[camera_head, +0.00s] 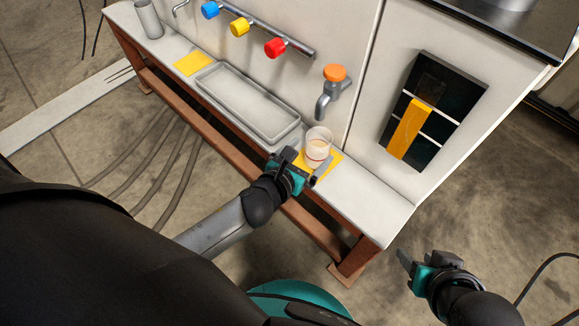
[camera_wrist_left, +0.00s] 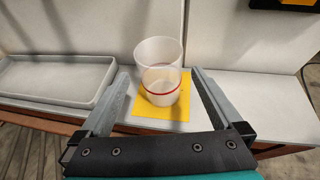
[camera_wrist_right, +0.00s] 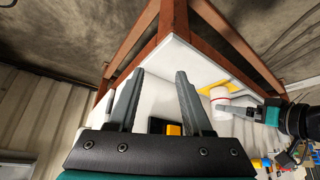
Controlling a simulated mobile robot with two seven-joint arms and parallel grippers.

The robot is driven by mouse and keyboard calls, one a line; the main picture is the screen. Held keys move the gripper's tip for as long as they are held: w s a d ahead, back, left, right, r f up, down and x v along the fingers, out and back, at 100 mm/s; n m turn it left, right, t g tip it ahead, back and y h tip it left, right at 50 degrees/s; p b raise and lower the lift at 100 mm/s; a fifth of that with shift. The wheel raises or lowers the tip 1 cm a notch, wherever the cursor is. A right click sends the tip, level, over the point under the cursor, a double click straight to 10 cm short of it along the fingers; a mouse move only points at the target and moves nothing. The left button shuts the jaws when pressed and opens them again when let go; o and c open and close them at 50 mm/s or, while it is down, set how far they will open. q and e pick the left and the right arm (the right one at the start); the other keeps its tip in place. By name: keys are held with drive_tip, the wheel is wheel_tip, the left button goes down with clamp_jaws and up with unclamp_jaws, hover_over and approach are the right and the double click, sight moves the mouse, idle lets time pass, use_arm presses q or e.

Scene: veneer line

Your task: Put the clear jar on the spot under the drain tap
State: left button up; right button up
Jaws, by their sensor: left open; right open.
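The clear jar (camera_head: 318,145) with a red line around it stands upright on a yellow square (camera_head: 334,159) on the white bench, below the drain tap (camera_head: 331,92) with its orange knob. The jar (camera_wrist_left: 160,72) and yellow square (camera_wrist_left: 150,112) also show in the left wrist view, the jar between the spread fingers. My left gripper (camera_head: 304,168) is open at the jar's near side; contact cannot be told. My right gripper (camera_head: 408,266) is open and empty, off the bench to the right. The jar (camera_wrist_right: 219,93) is in the right wrist view too.
A grey tray (camera_head: 201,81) lies on the bench left of the jar. Another yellow square (camera_head: 193,63) and a grey cylinder (camera_head: 148,18) are farther left. Blue, yellow and red knobs (camera_head: 275,47) line a wall pipe. The bench right of the jar is clear.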

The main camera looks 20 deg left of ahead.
use_arm(q)
drive_tip(key=p+v, duration=0.1)
drive_tip(key=v, duration=0.2)
drive_tip(key=shift+s, duration=0.1)
drive_tip(key=s+a+n+g+y+p, duration=0.2)
drive_tip(key=s+a+n+g+y, duration=0.35)
drive_tip(key=n, duration=1.35)
drive_tip(key=s+d+n+g+h, duration=0.3)
drive_tip(key=s+n, duration=0.5)
drive_tip(key=n, duration=0.8)
drive_tip(key=shift+s+d+f+n+h, duration=0.2)
drive_tip(key=shift+f+n+h, duration=0.15)
drive_tip(key=shift+n+h, duration=0.1)
use_arm(e)
drive_tip(key=shift+g+h, duration=0.4)
drive_tip(key=shift+g, duration=0.5)
drive_tip(key=f, duration=0.1)
drive_tip(key=s+d+f, duration=0.1)
drive_tip(key=f, duration=0.2)
drive_tip(key=shift+s+d, duration=0.2)
drive_tip(key=shift+d, duration=0.05)
